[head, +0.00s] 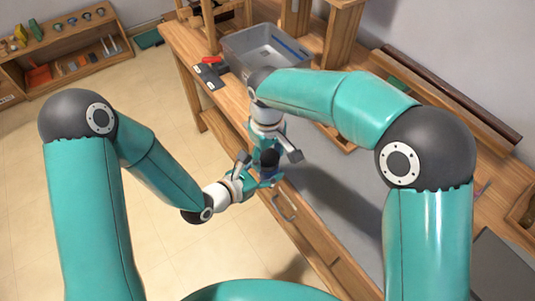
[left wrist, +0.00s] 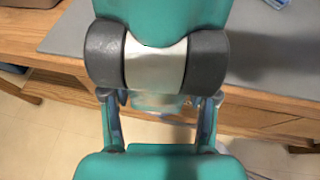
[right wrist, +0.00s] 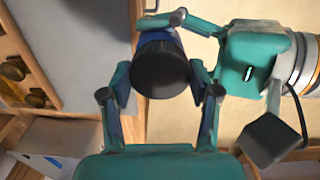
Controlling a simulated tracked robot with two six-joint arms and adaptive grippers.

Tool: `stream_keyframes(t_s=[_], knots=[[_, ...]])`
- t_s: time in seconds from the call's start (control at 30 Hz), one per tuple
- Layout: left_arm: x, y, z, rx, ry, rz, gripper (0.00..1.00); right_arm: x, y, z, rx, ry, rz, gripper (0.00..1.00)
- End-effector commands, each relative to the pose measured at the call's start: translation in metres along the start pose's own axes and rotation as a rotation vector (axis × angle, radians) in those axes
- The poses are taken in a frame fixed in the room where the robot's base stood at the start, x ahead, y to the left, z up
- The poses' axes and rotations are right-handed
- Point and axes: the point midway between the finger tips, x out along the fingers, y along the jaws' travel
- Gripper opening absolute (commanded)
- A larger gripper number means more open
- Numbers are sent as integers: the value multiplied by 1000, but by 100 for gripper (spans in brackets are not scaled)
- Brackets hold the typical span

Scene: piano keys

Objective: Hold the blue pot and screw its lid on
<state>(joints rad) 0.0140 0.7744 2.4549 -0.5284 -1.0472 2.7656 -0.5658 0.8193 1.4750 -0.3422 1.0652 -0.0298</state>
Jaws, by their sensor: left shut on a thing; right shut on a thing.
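The blue pot (head: 268,174) is in the air in front of the workbench, in the middle of the head view. My left gripper (head: 262,180) is shut on it from the left side. The black lid (head: 270,157) is at the pot's top, and my right gripper (head: 268,150) comes down from above, shut on the lid. In the right wrist view the ribbed lid (right wrist: 160,72) sits between the right fingers, with the blue pot (right wrist: 152,38) just behind it. I cannot tell how far the lid is threaded.
The wooden workbench (head: 230,104) runs along the right. It carries a grey bin (head: 238,60) and a red and black tool (head: 211,73) at the far end. A low shelf (head: 60,78) with small items stands at the far left. The floor on the left is clear.

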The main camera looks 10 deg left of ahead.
Motion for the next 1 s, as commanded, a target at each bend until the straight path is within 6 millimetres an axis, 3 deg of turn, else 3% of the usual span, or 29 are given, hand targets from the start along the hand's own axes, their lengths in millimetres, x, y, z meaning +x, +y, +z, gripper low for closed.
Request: stream_keyframes(t_s=[0.23,0.4,0.43,0.6,1.0], knots=[[0,-2,0,3,-1,-4,0,0,0,-2,514,5,0,19],[0,-2,0,4,0,-5,0,0,0,-2,556,6,0,19],[0,-2,0,4,0,-5,0,0,0,-2,556,6,0,63],[0,-1,0,3,-1,-4,0,0,0,-1,555,5,0,90],[0,0,1,2,-1,-1,0,-3,0,-1,554,3,1,90]])
